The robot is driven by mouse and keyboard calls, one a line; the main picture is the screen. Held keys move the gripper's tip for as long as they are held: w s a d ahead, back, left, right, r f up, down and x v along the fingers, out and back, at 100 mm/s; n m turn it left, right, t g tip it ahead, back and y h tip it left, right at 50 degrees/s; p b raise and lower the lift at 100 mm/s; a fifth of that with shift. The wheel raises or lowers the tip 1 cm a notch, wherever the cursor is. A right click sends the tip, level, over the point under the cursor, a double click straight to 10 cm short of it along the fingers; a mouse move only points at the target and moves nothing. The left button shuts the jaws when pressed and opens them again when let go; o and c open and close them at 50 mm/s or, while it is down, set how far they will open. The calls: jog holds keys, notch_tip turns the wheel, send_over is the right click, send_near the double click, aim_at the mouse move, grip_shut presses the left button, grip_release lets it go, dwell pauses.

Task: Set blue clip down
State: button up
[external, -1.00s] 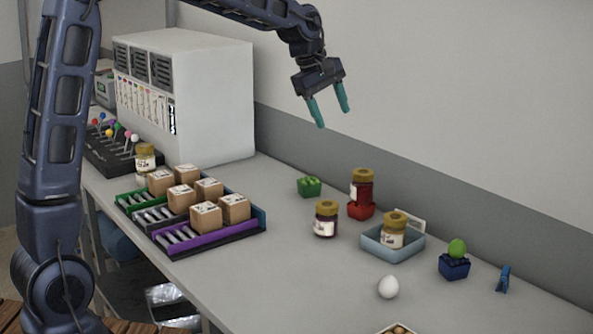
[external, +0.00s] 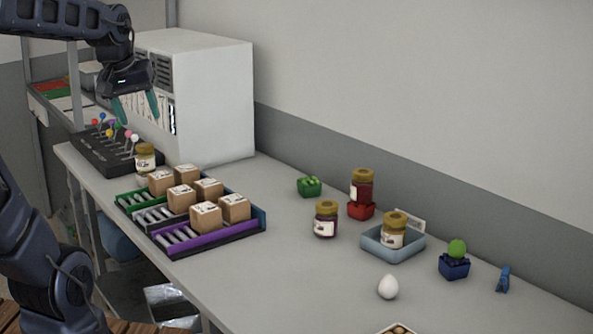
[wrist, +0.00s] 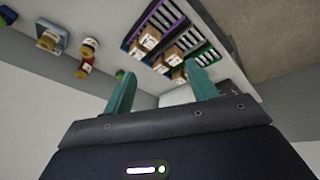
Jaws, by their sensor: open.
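The blue clip (external: 503,279) stands on the table at the far right in the external view, close to the wall side. My gripper (external: 137,108) is open and empty at the upper left, above the rack of coloured-ball pins and in front of the white cabinet. It is far from the clip. In the wrist view my gripper (wrist: 163,92) shows two teal fingers spread apart with nothing between them. I cannot make out the clip in the wrist view.
Cardboard boxes stand on the coloured roller racks (external: 205,240). The black pin rack (external: 100,158) and a jar (external: 145,158) are near my gripper. Jars, a blue tray (external: 375,252), a white egg (external: 388,287) and a dark blue holder (external: 454,268) with a green egg lie rightward.

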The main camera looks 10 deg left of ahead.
jog(key=s+a+f+m+y, duration=0.1)
jog(key=s+a+f+m, duration=0.1)
jog(key=s+a+f, duration=0.2)
jog(key=s+a, duration=0.3)
jog(key=s, duration=0.2)
jog(key=shift+f, duration=0.1)
dwell(0.9)
